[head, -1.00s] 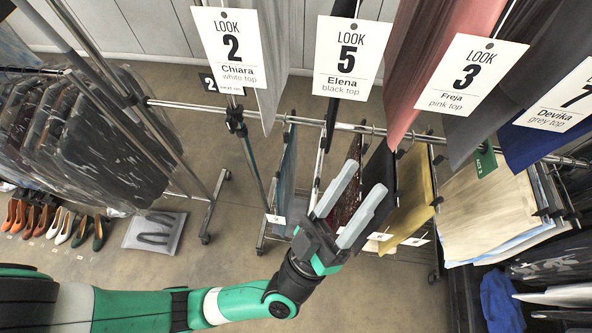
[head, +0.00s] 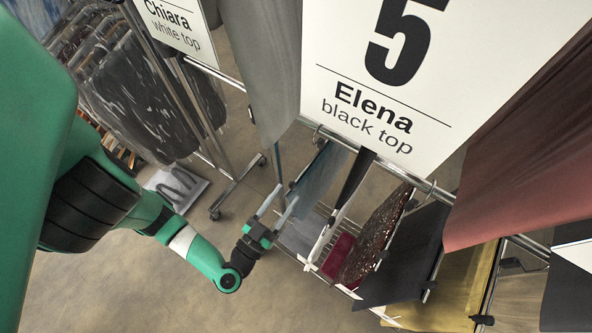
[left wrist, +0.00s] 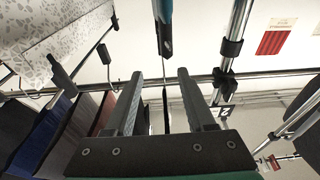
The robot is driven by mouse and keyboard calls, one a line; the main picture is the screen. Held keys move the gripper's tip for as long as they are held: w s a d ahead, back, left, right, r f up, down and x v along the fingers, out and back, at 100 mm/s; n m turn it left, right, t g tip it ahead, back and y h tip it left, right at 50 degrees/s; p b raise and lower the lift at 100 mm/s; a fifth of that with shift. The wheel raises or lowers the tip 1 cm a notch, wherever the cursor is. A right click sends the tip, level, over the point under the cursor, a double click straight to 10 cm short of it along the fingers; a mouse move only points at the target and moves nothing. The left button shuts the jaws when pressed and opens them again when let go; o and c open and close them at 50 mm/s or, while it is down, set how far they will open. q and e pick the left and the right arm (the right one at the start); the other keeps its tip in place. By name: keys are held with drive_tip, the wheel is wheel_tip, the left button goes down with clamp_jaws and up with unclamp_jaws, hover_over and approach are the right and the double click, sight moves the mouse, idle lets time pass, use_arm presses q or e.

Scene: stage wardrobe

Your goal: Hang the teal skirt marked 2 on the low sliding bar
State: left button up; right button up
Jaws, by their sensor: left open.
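A thin teal strip (head: 277,163), which looks like the teal skirt seen edge-on, hangs beyond my left gripper. In the left wrist view a teal edge (left wrist: 164,12) with a black clip lies between the fingers' lines, apart from them. I cannot read a 2 on it. A metal bar (head: 330,134) runs behind the cards; a bar also crosses the left wrist view (left wrist: 280,73). I cannot tell whether it is the low sliding bar. My left gripper (head: 284,197) is open and empty, its fingers pointing towards the strip. My right gripper is not in view.
A blue-grey garment (head: 318,178), a dark red sparkly one (head: 375,235), a black one (head: 408,262) and a mustard one (head: 450,290) hang to the right. The large LOOK 5 card (head: 425,70) blocks much of the view. Floor at lower left is clear.

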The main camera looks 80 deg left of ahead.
use_arm(q)
drive_tip(key=b, duration=0.2)
approach(321, 147)
drive_tip(key=shift+w+a+f, duration=0.15)
drive_tip(key=shift+w+a, duration=0.1)
drive_tip(key=shift+a, duration=0.1)
drive_tip(key=x, duration=0.2)
drive_tip(key=p+x, duration=0.1)
drive_tip(key=x, duration=0.4)
drive_tip(key=shift+d+r+p, duration=0.1)
drive_tip(key=shift+r+p, duration=0.25)
drive_tip(key=shift+p, duration=0.05)
drive_tip(key=shift+f, duration=0.1)
drive_tip(key=shift+w, duration=0.15)
clamp_jaws()
idle(0.5)
